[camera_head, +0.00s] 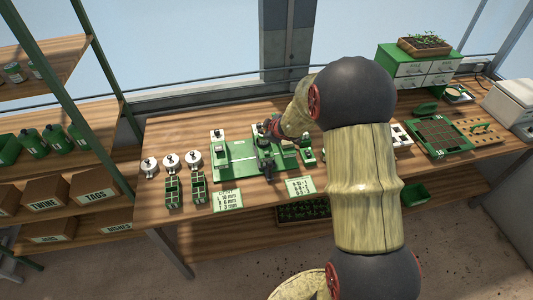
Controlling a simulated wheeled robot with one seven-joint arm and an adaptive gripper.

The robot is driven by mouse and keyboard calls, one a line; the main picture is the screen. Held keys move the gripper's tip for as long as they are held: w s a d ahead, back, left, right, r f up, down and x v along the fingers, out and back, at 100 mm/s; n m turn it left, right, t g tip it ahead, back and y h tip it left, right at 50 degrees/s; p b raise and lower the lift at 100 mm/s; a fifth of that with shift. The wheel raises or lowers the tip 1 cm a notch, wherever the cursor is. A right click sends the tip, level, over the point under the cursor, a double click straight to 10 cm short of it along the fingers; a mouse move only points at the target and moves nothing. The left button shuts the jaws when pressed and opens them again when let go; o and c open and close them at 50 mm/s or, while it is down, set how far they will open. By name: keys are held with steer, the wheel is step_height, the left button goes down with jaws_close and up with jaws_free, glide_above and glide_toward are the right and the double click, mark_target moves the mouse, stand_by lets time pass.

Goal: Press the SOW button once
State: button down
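The tray seeder (237,158) is a green and white machine on the wooden bench. My arm reaches in from the lower right, and my gripper (267,155) is at the right part of the seeder. The gripper is small and dark here, and I cannot tell whether its fingers are open or shut. I cannot make out the SOW button; it may be too small to see or hidden by my gripper or arm.
White-topped round pots (172,161) and green cell blocks (172,193) stand left of the seeder. Cards (228,200) lie in front. A green tray (437,134) and drawer cabinet (420,70) are at the right. My arm covers the bench's middle right.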

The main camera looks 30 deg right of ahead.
mark_target(265, 153)
steer(key=shift+f+b, duration=4)
steer(key=shift+f, duration=0.3)
steer(key=shift+f, duration=0.4)
steer(key=shift+f+b, duration=0.5)
steer(key=shift+b, duration=0.15)
steer(key=shift+r, duration=0.1)
steer(key=shift+r+p, duration=0.85)
steer(key=shift+p, duration=0.15)
step_height(265, 153, up, 5)
steer(key=p, duration=0.5)
steer(key=shift+r, duration=0.1)
